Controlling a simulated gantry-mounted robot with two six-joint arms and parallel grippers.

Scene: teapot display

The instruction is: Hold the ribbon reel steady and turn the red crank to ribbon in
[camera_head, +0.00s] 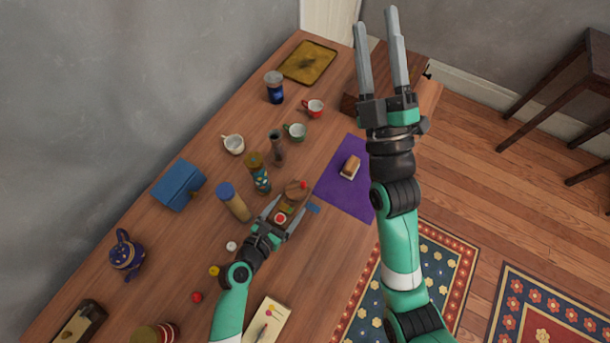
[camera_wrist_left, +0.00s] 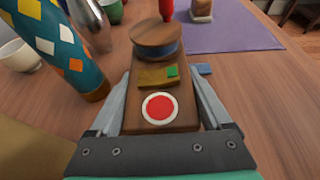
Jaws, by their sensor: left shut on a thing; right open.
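The ribbon reel (camera_head: 296,189) is a wooden block with a round drum, which shows in the left wrist view (camera_wrist_left: 157,37) with a blue band under its top. The red crank knob (camera_head: 303,184) stands at its far end and also shows in the left wrist view (camera_wrist_left: 167,8). My left gripper (camera_head: 289,211) is shut on the reel's block, one finger along each side. My right gripper (camera_head: 377,20) is open and empty, raised high at the right, apart from the reel.
A blue tab (camera_head: 313,208) lies beside the reel. A patterned bottle (camera_head: 258,173) and a blue-capped jar (camera_head: 233,202) stand close on its left. A purple mat (camera_head: 340,190) with a small block (camera_head: 350,166) lies to its right. Cups stand behind. Bare table lies in front right.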

